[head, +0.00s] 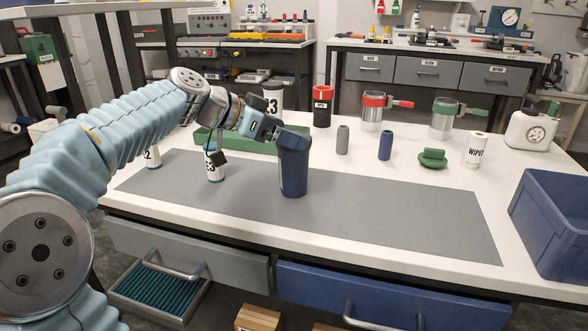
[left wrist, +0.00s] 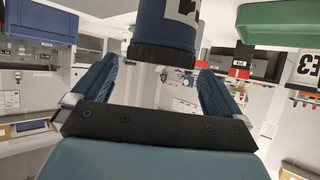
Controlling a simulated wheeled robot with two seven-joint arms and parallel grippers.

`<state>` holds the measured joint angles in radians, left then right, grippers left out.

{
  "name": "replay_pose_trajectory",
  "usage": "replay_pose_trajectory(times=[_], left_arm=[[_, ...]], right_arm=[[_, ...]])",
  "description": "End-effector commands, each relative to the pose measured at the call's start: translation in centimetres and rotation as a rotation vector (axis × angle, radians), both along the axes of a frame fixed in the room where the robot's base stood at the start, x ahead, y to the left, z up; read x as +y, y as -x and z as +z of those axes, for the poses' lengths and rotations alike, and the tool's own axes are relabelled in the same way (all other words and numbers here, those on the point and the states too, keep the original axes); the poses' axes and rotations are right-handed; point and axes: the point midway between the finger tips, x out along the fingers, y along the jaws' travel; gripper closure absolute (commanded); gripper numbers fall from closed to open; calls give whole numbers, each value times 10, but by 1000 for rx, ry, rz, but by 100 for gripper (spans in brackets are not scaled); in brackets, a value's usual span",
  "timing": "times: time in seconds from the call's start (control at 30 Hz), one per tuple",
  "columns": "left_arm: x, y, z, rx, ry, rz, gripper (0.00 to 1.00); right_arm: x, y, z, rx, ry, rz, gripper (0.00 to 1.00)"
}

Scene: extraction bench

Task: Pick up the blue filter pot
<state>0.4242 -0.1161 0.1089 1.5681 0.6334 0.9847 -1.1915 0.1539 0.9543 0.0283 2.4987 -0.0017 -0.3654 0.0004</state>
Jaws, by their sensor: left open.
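The blue filter pot (head: 293,172), a dark blue upright cylinder, stands on the grey mat (head: 400,215) in the head view. My left gripper (head: 288,138) is at its upper part, its fingers overlapping the pot's top in that view. In the left wrist view the pot (left wrist: 166,22) shows at the top centre, with a black end and a black-and-white label. The left fingers (left wrist: 158,72) are spread apart there, one to each side below the pot. Whether they touch it cannot be told. My right gripper is not in view.
White labelled bottles (head: 215,166) stand left of the pot. A green tray (head: 225,140) lies behind. A grey cylinder (head: 342,140), a smaller blue cylinder (head: 385,145) and a green object (head: 432,158) stand behind right. A blue crate (head: 560,215) is at far right. The mat's right part is clear.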

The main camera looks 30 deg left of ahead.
Motion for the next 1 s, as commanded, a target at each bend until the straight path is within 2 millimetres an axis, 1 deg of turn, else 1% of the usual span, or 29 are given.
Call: replay_pose_trajectory(times=[0.07, 0.2, 0.33, 0.43, 0.6, 0.63, 1.0], left_arm=[[-3, -5, -5, 0, 0, -1, 0], [-12, -19, -21, 4, 2, 0, 0], [-19, -32, -30, 2, 1, 0, 0], [-22, -35, -32, 0, 0, 0, 0], [-22, -35, -32, 0, 0, 1, 0], [-22, -35, -32, 0, 0, 1, 2], [-22, -35, -32, 0, 0, 1, 58]], right_arm=[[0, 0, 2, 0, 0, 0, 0], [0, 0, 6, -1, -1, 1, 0], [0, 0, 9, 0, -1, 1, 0], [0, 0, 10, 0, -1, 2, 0], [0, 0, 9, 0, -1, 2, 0], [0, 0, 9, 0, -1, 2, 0], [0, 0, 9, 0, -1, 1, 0]])
